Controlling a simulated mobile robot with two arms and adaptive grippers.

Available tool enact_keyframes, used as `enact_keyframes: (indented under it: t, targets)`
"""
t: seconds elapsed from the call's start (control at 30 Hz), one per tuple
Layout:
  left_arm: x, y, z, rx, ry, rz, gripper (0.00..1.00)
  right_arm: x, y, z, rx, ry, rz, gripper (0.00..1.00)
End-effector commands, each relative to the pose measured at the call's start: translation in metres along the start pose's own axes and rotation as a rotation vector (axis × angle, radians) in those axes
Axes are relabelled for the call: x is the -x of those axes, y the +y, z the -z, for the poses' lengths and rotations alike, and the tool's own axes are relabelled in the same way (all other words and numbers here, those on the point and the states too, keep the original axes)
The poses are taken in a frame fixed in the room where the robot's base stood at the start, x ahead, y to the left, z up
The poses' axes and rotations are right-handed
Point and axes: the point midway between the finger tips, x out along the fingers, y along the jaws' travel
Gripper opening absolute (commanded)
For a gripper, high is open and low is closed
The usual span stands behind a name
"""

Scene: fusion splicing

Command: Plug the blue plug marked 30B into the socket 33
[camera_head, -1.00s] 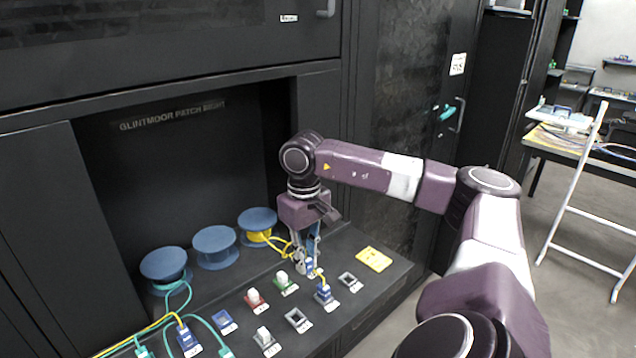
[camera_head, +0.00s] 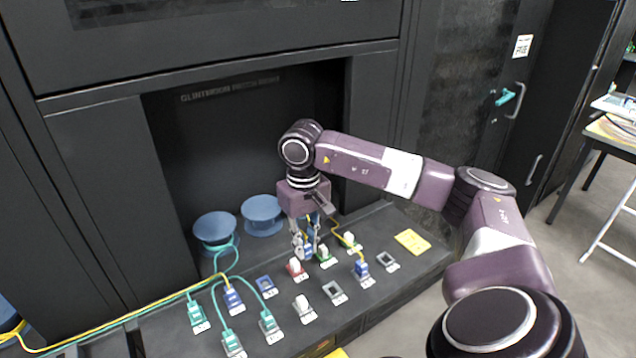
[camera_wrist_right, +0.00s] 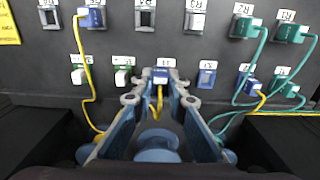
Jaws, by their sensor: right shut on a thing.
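My right gripper (camera_head: 308,252) is shut on a blue plug (camera_wrist_right: 160,76) with a yellow cable, at the back row of the panel. In the right wrist view the plug sits between the fingertips (camera_wrist_right: 160,95). It covers what lies behind it there; in the head view a red socket with a white insert (camera_head: 296,268) shows just below the fingers. I cannot tell whether the plug touches the panel. An empty blue socket (camera_head: 265,286), also in the wrist view (camera_wrist_right: 207,76), is beside it. The labels are too small to read surely. My left gripper is not in view.
Another blue plug (camera_head: 362,268) with a yellow cable stands in the front row, between empty grey sockets (camera_head: 388,261) (camera_head: 335,292). Green sockets (camera_head: 324,254) with white inserts lie right of the gripper. Teal plugs (camera_head: 269,322) and cables crowd the left. Blue spools (camera_head: 215,228) stand behind.

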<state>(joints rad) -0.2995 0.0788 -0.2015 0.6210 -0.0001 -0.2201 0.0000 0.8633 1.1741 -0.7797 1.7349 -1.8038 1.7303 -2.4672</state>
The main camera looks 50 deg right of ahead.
Motion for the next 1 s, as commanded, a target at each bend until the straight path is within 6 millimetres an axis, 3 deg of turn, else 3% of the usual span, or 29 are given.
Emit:
enact_keyframes:
  t: [1.0]
  targets:
    - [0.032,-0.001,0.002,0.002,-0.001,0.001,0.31,0.002,-0.098,0.034,0.002,0.0,0.001,0.0]
